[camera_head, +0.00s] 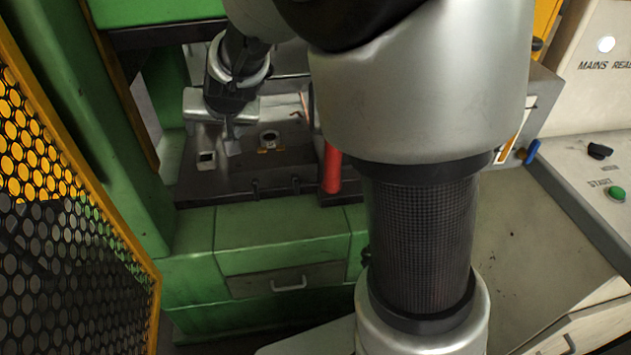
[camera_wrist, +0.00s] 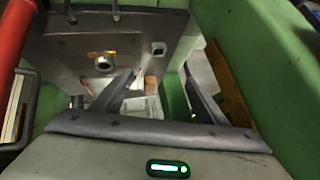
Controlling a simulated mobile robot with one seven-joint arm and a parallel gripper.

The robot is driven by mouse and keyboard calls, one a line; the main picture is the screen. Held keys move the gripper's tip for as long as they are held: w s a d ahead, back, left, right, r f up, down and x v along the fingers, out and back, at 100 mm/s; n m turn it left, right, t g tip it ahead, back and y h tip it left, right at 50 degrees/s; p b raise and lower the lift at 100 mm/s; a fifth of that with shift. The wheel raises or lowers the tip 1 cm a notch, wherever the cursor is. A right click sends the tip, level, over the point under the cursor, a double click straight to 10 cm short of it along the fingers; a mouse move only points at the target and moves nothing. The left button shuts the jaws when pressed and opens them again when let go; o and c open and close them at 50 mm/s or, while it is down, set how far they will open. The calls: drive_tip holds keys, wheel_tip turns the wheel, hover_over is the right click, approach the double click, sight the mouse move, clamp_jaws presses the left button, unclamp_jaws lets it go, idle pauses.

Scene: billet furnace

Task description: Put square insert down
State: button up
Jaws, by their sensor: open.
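A small, pale square piece with a dark centre, which looks like the square insert (camera_head: 207,157), sits on the left part of the dark metal plate (camera_head: 235,184) in the green machine. A square piece also shows near the top in the wrist view (camera_wrist: 158,48). My gripper (camera_head: 232,138) is over the plate, just right of this piece and apart from it. In the wrist view my gripper's fingers (camera_wrist: 160,84) are spread wide, with nothing clearly held. A small tan block (camera_wrist: 150,83) and a pale patch show between the fingers; I cannot tell their depth.
A round fitting (camera_head: 269,138) with yellow marks lies right of my gripper. A red cylinder (camera_head: 332,168) stands at the plate's right. Green machine posts (camera_head: 125,150) and a yellow mesh guard (camera_head: 60,190) bound the left. My arm hides much of the right.

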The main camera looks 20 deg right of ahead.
drive_tip(key=s+d+r+g, duration=0.1)
drive_tip(key=s+d+r, duration=0.1)
drive_tip(key=s, duration=0.8)
drive_tip(key=s+d+r+n+h, duration=0.1)
drive_tip(key=s+d+r, duration=0.1)
drive_tip(key=s+d, duration=0.3)
drive_tip(key=s+d+r+n+g+h, duration=0.1)
drive_tip(key=s+d, duration=0.3)
drive_tip(key=s, duration=1)
drive_tip(key=shift+s+d+r+g, duration=0.15)
drive_tip(key=shift+s+r+g, duration=0.15)
drive_tip(key=shift+r, duration=0.55)
